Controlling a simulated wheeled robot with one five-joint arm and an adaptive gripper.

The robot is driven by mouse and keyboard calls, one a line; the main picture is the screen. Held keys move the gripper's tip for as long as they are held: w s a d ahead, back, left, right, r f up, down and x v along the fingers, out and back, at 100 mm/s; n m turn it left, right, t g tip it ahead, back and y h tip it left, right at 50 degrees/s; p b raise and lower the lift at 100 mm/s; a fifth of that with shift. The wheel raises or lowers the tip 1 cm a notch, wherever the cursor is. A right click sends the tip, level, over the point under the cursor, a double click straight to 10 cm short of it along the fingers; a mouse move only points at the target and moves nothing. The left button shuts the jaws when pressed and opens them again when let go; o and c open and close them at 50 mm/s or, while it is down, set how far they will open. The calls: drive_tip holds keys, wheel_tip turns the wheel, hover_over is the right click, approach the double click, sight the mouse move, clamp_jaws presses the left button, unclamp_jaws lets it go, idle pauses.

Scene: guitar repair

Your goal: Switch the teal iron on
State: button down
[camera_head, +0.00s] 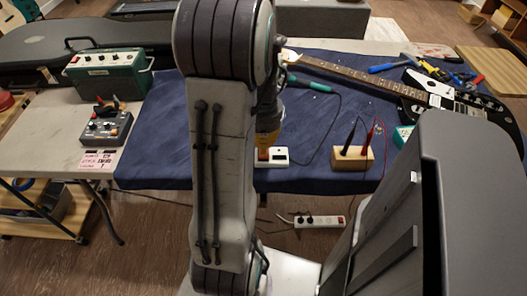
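The teal iron (310,84) lies on the blue mat (330,120), left of the guitar neck. Its dark cable curves from the handle down toward a small white box (279,158) at the mat's front edge. The box has a dark spot on its top; I cannot tell a switch position. My arm crosses the middle of the view and hides much of my gripper. A yellow part (268,130) shows beside the arm, just above the white box, and seems to belong to my gripper. Its fingertips and any contact with the box cannot be made out.
A black and white guitar (440,95) lies at the right with pliers (390,67) nearby. A wooden block (352,158) holds black and red probes. A green amplifier (108,72) and a grey pedal box (106,126) stand left. A power strip (320,221) lies on the floor.

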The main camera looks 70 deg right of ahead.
sight(263, 156)
drive_tip(key=shift+f+b, duration=1.35)
drive_tip(key=shift+f, duration=0.35)
idle(0.8)
drive_tip(key=shift+r, duration=0.15)
drive_tip(key=shift+r+p, duration=3)
drive_tip(key=shift+r, duration=0.4)
drive_tip(key=shift+a+f+n, duration=0.1)
drive_tip(key=shift+a+n, duration=0.3)
drive_tip(key=shift+n, duration=0.4)
drive_tip(key=w+a+r+n+t+p, duration=0.1)
drive_tip(key=w+a+r+n, duration=0.3)
drive_tip(key=a, duration=0.6)
drive_tip(key=w+a+r+n+t+p, duration=0.1)
drive_tip(key=w+a+r+n+p, duration=0.3)
drive_tip(key=a+r+n, duration=0.4)
drive_tip(key=w+a+r+n+t+p, duration=0.1)
drive_tip(key=w+a+r+n, duration=0.4)
drive_tip(key=a, duration=0.8)
drive_tip(key=shift+a+r+n+p, duration=0.4)
drive_tip(key=shift+n+p, duration=0.5)
